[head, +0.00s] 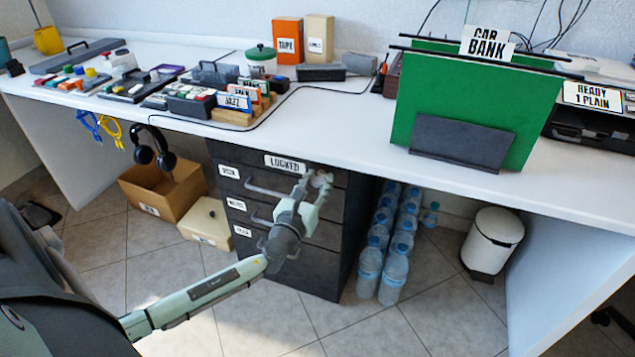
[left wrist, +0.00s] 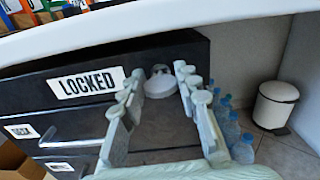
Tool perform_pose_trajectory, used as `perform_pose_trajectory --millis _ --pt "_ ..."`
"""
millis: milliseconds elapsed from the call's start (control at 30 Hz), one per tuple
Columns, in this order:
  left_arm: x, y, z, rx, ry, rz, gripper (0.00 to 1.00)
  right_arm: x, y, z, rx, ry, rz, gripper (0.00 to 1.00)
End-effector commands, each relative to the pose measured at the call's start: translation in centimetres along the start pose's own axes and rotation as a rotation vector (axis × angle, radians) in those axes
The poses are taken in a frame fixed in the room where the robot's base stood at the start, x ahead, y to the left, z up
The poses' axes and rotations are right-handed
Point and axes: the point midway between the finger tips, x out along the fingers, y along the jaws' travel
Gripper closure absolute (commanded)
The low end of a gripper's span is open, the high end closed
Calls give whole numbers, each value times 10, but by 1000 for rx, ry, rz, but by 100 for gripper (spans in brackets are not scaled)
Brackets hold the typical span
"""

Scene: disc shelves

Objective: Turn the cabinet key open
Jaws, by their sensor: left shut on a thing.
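The black cabinet (head: 318,273) stands under the white desk, with a white sign (head: 285,163) reading LOCKED on its top drawer. The sign also shows in the left wrist view (left wrist: 88,87). My left gripper (head: 318,180) is at the top right of the cabinet front. In the left wrist view its two fingers (left wrist: 159,72) stand on either side of a pale round key (left wrist: 160,85) at the lock, and the gripper is shut on it. The key's exact turn angle is hard to tell. My right gripper is not in view.
The desk edge (head: 400,165) overhangs just above my left gripper. Several water bottles (head: 392,275) stand right of the cabinet, beside a white bin (head: 492,240). A cardboard box (head: 180,200) and a cream box (head: 207,225) stand to its left. The tiled floor in front is clear.

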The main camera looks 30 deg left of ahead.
Motion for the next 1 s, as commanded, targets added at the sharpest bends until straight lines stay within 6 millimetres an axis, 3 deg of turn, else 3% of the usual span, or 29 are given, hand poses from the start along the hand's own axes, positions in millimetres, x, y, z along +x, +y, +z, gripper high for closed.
perform_pose_trajectory --millis 500,1000 --pt "0 1 -3 -406 -3 1 97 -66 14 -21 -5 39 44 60" --pt "0 3 -3 -884 -2 2 97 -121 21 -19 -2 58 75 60"
